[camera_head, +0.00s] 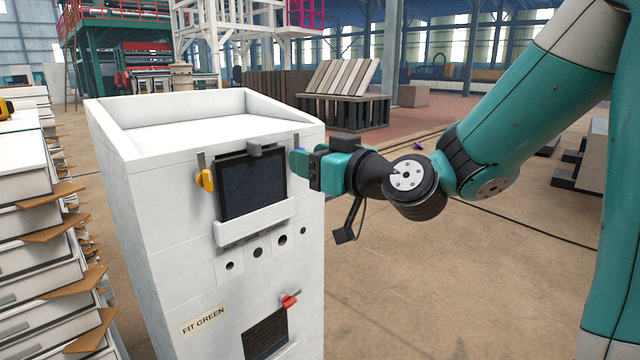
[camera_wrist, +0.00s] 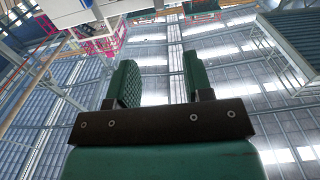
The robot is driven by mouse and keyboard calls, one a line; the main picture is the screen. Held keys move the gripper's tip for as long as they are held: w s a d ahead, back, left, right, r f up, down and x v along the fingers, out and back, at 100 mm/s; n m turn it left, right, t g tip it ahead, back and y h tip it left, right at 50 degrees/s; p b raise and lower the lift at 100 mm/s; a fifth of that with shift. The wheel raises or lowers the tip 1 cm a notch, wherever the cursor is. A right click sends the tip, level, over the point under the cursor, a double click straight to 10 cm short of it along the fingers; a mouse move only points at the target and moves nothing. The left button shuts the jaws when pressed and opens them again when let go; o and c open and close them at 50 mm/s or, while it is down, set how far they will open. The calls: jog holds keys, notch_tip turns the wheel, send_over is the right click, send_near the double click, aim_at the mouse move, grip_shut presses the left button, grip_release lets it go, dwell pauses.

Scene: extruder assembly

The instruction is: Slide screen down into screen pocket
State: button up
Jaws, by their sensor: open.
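The screen (camera_head: 252,186) is a dark, upright rectangle at the front of the white cabinet, with a small grey piece at its top edge. Its lower edge meets the white screen pocket (camera_head: 255,221), a ledge across the front; how deep it sits inside is hidden. My gripper (camera_head: 299,160) is just right of the screen, beside the cabinet's right front corner. In the wrist view, its two green fingers (camera_wrist: 160,62) stand apart with nothing between them. In the head view, my gripper partly covers the area at the screen's right side.
A yellow lever (camera_head: 205,180) is left of the screen. Below the pocket are several round holes, a red lever (camera_head: 289,300) and a dark grille (camera_head: 266,334). Stacked drawers (camera_head: 25,220) stand close at left. The floor right of the cabinet is mostly open.

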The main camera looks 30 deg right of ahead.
jog(key=shift+b+v, duration=0.5)
jog(key=shift+v, duration=0.35)
jog(key=s+a+f+n+g+y+p, duration=0.1)
jog(key=s+a+n+g+y+p, duration=0.2)
jog(key=s+a+g+p, duration=0.7)
jog(key=s+g+h+p, duration=0.1)
jog(key=s+g+h, duration=0.3)
jog(key=s+g, duration=0.3)
jog(key=shift+s+f+p, duration=0.2)
jog(key=shift+s+p, duration=0.1)
jog(key=shift+s, duration=2.4)
